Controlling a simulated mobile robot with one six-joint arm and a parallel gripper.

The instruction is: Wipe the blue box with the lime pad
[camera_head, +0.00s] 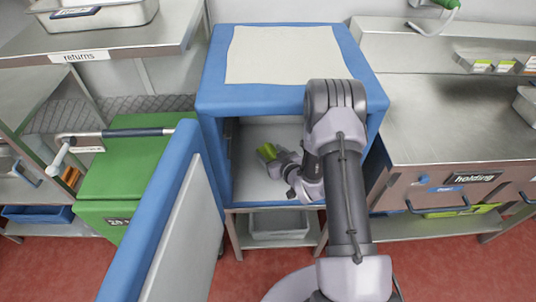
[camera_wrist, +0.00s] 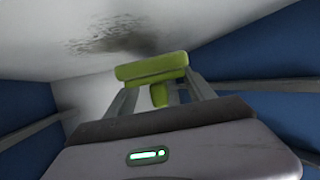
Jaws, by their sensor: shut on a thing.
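The blue box (camera_head: 212,85) stands open, with its blue door (camera_head: 165,215) swung out to the left. My arm reaches through the opening and my gripper (camera_head: 286,168) is inside. The gripper is shut on the lime pad (camera_head: 266,152). In the wrist view the lime pad (camera_wrist: 150,68) shows beyond the gripper's fingers (camera_wrist: 160,97), which close on its lime grip. A dark smudge (camera_wrist: 112,38) marks the pale inner surface just past the pad. I cannot tell whether the pad touches that surface. My arm hides the right part of the box's inside.
Blue side walls (camera_wrist: 25,100) with ledges close in on both sides. A cream sheet (camera_head: 285,54) lies on top of the box. A green bin (camera_head: 125,170) stands left, beyond the open door. The steel holding counter (camera_head: 450,120) stands right. A bin (camera_head: 278,222) sits on the shelf below.

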